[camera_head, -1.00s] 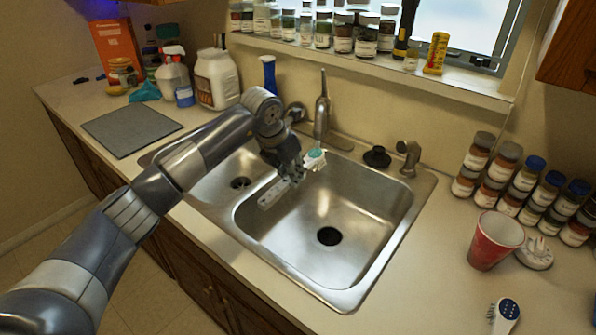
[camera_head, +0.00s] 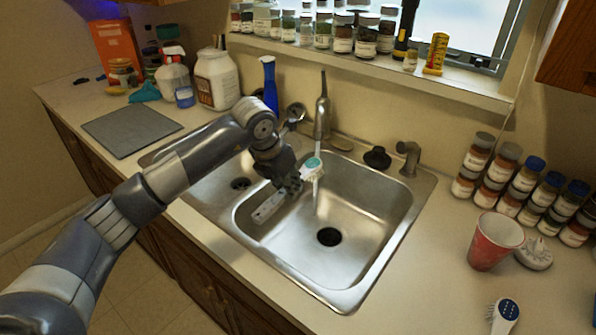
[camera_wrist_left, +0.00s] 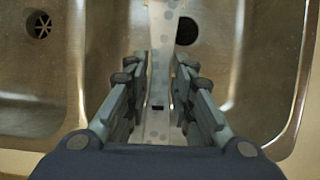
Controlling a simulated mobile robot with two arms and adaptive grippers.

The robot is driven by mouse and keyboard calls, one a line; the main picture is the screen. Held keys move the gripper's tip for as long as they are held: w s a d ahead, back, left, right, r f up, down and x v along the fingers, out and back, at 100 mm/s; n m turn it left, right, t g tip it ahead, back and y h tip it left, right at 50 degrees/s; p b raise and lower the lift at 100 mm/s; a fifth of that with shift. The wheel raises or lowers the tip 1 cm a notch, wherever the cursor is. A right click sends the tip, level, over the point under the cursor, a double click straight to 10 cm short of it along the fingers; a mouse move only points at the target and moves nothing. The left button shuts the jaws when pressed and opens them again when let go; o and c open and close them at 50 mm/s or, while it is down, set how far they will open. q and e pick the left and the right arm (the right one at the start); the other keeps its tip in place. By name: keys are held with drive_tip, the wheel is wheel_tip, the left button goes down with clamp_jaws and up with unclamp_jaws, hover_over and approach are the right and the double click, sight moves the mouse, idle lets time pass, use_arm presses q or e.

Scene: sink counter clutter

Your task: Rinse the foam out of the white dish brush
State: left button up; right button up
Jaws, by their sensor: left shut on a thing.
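A white dish brush (camera_head: 268,208) with a teal patch on its head (camera_head: 312,166) is held at a slant above the right sink basin. My left gripper (camera_head: 291,184) is shut around its handle, and the fingers hide the part between. In the left wrist view the pale handle (camera_wrist_left: 158,122) runs between the finger pads of my left gripper (camera_wrist_left: 158,72). The brush head is below the faucet (camera_head: 322,115), and a thin whitish stream (camera_head: 316,190) shows under it. Foam in the bristles cannot be made out. My right gripper is not in view.
The right basin (camera_head: 365,215) is empty around its dark drain (camera_head: 329,236). A red cup (camera_head: 494,241), a second brush with a dark blue patch (camera_head: 507,310) and several spice jars (camera_head: 524,177) stand or lie on the right counter. A blue bottle (camera_head: 269,85) stands behind the sink.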

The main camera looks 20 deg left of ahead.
sight(285, 196)
use_arm(q)
drive_tip(key=s, duration=0.1)
drive_tip(key=s+d, duration=0.1)
drive_tip(key=s, duration=0.1)
drive_tip(key=shift+s, duration=0.3)
idle(1.1)
drive_tip(key=s+d+r+p, duration=0.1)
drive_tip(key=s+r, duration=0.3)
drive_tip(key=shift+s+d+p, duration=0.2)
drive_tip(key=shift+s+p, duration=0.15)
drive_tip(key=shift+s, duration=0.05)
idle(0.6)
